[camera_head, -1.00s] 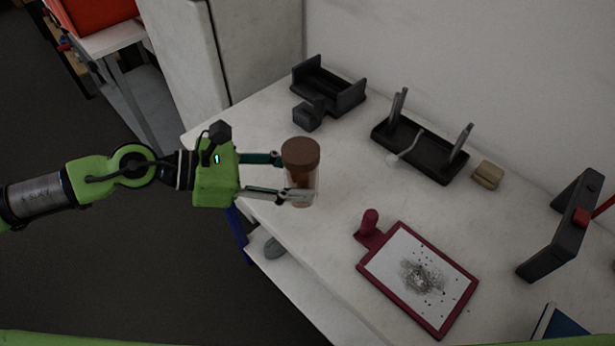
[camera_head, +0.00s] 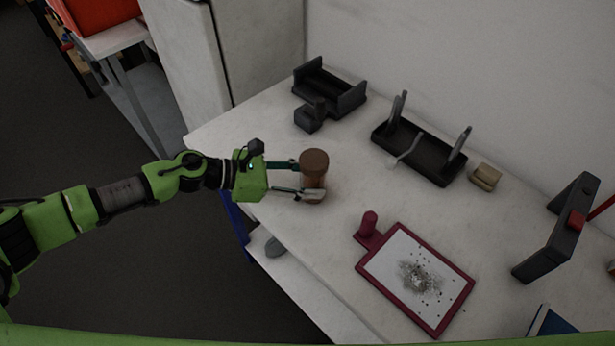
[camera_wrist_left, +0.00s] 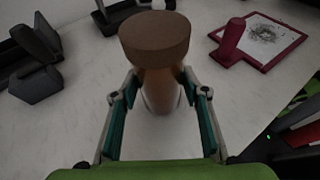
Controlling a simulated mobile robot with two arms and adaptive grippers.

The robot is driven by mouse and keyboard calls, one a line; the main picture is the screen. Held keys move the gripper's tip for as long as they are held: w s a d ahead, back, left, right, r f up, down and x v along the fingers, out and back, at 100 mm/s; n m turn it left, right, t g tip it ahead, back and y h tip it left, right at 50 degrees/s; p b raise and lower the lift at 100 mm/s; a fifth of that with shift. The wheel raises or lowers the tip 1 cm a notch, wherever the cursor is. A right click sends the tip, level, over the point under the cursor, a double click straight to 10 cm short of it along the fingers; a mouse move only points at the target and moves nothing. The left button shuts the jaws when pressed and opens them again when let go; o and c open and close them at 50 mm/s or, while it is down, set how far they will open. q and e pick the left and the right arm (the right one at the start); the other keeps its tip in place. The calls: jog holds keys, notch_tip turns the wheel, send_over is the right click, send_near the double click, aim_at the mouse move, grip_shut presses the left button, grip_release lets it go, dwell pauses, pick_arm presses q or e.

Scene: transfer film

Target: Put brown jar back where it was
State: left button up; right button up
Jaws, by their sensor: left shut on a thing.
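The brown jar (camera_head: 315,163) has a round brown lid and a clear body with brown contents. My left gripper (camera_head: 306,180) is shut on the jar's body from its left side. The jar is upright at the left part of the white table (camera_head: 345,210); I cannot tell whether its base touches the top. In the left wrist view the jar's lid (camera_wrist_left: 154,38) stands above the gripper's two fingers (camera_wrist_left: 160,100), which are on either side of the body. My right gripper is not in view.
A black holder (camera_head: 328,88) with a small dark block (camera_head: 309,116) stands behind the jar. A black rack (camera_head: 418,150), a tan block (camera_head: 486,177), a dark stand (camera_head: 560,228) and a red-framed board (camera_head: 416,277) lie to the right. White tabletop around the jar is clear.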

pick_arm(q)
jog(key=o, duration=1.2)
jog(key=shift+o, duration=0.8)
jog(key=shift+a+r, duration=0.15)
jog(key=shift+a, duration=0.4)
jog(key=b+v, duration=0.3)
jog(key=v, duration=0.8)
jog(key=shift+s+b, duration=0.15)
jog(key=shift+b, duration=0.25)
jog(key=shift+r, duration=0.1)
